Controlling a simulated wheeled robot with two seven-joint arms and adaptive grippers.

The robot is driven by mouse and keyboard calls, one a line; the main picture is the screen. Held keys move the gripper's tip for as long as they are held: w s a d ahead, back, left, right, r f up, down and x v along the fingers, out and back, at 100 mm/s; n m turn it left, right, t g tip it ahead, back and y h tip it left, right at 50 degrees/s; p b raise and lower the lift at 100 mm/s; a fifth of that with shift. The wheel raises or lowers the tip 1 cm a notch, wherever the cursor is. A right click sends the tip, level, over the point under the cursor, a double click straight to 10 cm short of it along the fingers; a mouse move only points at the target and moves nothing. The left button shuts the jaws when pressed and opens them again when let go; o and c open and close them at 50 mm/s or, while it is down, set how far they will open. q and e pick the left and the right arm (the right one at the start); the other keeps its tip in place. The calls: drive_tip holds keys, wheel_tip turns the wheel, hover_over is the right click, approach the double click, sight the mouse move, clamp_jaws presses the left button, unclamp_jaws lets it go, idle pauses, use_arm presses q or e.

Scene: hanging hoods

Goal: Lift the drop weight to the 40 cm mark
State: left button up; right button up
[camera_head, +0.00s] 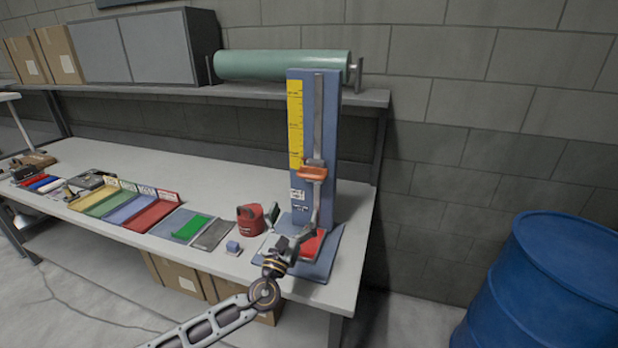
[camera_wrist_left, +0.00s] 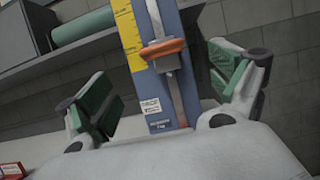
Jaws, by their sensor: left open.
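The drop-weight stand is a blue upright (camera_head: 328,130) with a grey vertical rail and a yellow scale (camera_head: 295,125) on its left. The drop weight (camera_head: 312,172) is an orange piece on the rail, near the scale's lower end. It also shows in the left wrist view (camera_wrist_left: 163,48), between and beyond my fingers. The scale's numbers are too small to read. My left gripper (camera_head: 290,238) is in front of the stand, below the weight. In the left wrist view its green-padded fingers (camera_wrist_left: 160,88) are spread wide and empty. My right gripper is out of view.
Coloured trays (camera_head: 155,215) line the bench further left. A shelf (camera_head: 370,97) with a green roll (camera_head: 282,66) is behind. A blue barrel (camera_head: 545,290) stands right.

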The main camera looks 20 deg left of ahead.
use_arm(q)
drive_tip(key=p, duration=0.1)
approach(309, 176)
drive_tip(key=shift+w, duration=1.3)
drive_tip(key=shift+p+x, duration=0.9)
drive_tip(key=shift+x, duration=3.1)
drive_tip(key=shift+r, duration=0.2)
drive_tip(key=c, duration=1.2)
